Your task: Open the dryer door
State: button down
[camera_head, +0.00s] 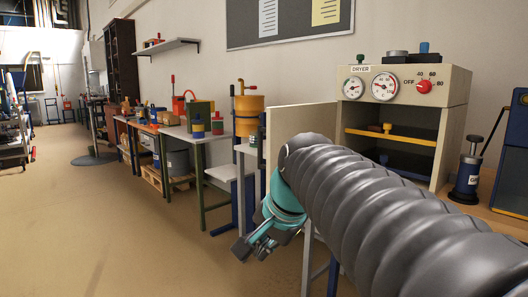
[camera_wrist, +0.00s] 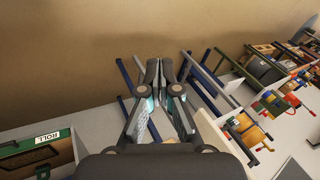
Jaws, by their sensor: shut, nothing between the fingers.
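The dryer (camera_head: 456,85) is a cream box labelled DRYER, with two round gauges and a red knob, at the right of the head view. Its front is open and shows dark shelves, one with a yellow bar (camera_head: 390,134). A cream panel (camera_head: 297,121), which looks like the dryer door, stands swung out at its left. My gripper (camera_head: 252,252) is shut and empty, low and in front of that panel; my arm hides part of the dryer's lower front. In the wrist view my fingertips (camera_wrist: 166,64) are together over the floor.
A blue-and-silver pump-like tool (camera_head: 468,170) stands right of the dryer. A yellow pot press (camera_head: 250,110) and cluttered benches (camera_head: 192,134) line the wall at left. A green box marked ROLL (camera_wrist: 38,150) shows in the wrist view.

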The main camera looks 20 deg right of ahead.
jog(key=w+d+r+m+t+y, duration=0.2)
jog(key=w+d+r+m+t, duration=0.1)
jog(key=w+d+r+m, duration=1.45)
jog(key=m+b, duration=0.1)
jog(key=m, duration=0.1)
send_near(273, 158)
jog(key=x, duration=0.5)
jog(key=shift+s+d+f, duration=0.1)
jog(key=shift+s+f, duration=0.1)
jog(key=shift+f, duration=0.2)
jog(key=shift+w+a+m, duration=0.25)
jog(key=shift+w, duration=0.35)
